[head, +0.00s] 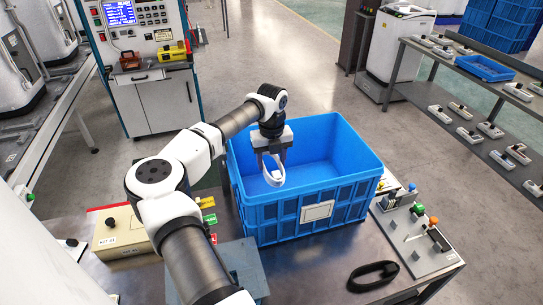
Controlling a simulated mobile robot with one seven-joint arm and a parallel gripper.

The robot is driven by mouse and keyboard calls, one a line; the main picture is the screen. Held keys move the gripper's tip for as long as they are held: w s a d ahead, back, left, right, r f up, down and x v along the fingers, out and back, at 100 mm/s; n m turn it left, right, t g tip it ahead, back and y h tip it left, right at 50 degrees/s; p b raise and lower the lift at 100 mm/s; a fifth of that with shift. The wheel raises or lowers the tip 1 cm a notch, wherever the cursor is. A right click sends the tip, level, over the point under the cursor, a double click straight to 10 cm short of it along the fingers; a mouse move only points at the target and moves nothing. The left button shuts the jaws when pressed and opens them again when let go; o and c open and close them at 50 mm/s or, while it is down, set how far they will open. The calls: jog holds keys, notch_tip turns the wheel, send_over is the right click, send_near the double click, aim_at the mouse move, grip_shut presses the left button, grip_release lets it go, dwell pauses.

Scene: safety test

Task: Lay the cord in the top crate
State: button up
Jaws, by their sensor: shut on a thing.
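A large open blue crate (348,196) stands on the table, with a pale label on its front. Its visible inside looks empty. I cannot tell whether it is one crate or a stack. My gripper (272,176) hangs pointing down over the crate's left part, shut on a small white looped thing (275,181). It is too small to tell whether this is the cord or how it hangs. A black looped cord or strap (373,276) lies on the table in front of the crate, apart from my gripper.
A control panel (414,236) with coloured knobs sits right of the crate. A cream box (122,230) and coloured tags (208,219) are at left, partly behind my arm. A shelf (497,145) with small devices and a blue tray (484,69) stands at right.

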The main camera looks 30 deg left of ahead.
jog(key=shift+f+b, duration=4)
jog(key=shift+f, duration=3.5)
jog(key=o, duration=1.1)
jog(key=shift+o, duration=0.2)
jog(key=shift+r+p, duration=4.95)
jog(key=shift+r, duration=3.65)
jog(key=shift+r+p, duration=0.5)
jog(key=shift+r, duration=0.8)
notch_tip(320, 180, up, 8)
